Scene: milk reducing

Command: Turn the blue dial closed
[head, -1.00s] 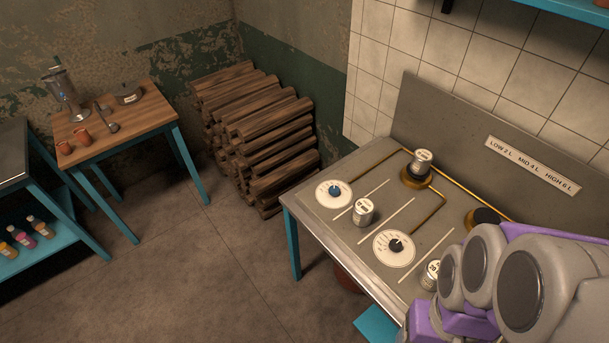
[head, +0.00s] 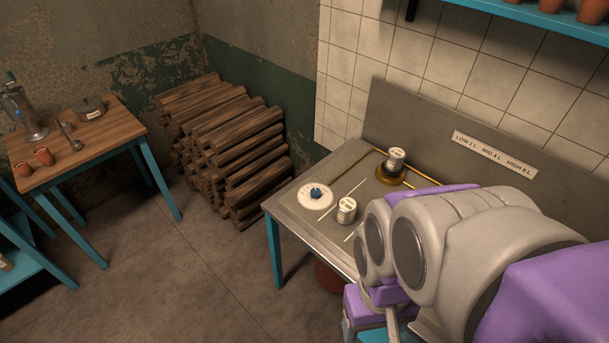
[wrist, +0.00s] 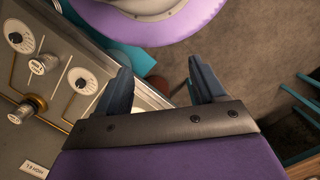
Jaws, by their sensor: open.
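The blue dial (head: 316,192) is a small blue knob on a round white plate at the left end of the grey stove top. Nothing touches it. My gripper (wrist: 160,72) is open and empty in the wrist view, with its two dark fingers apart. In the head view my arm covers the right part of the stove and the fingers cannot be made out. Two dial plates with dark-looking knobs, one at upper left (wrist: 16,38) and one nearer my fingers (wrist: 82,82), show in the wrist view. I cannot tell whether either is the blue one.
A can (head: 346,210) stands right of the blue dial. Another can (head: 395,158) sits on a brass burner behind it. A label strip (head: 494,153) is on the back panel. Stacked logs (head: 225,145) and a wooden table (head: 75,145) stand left. The floor between is clear.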

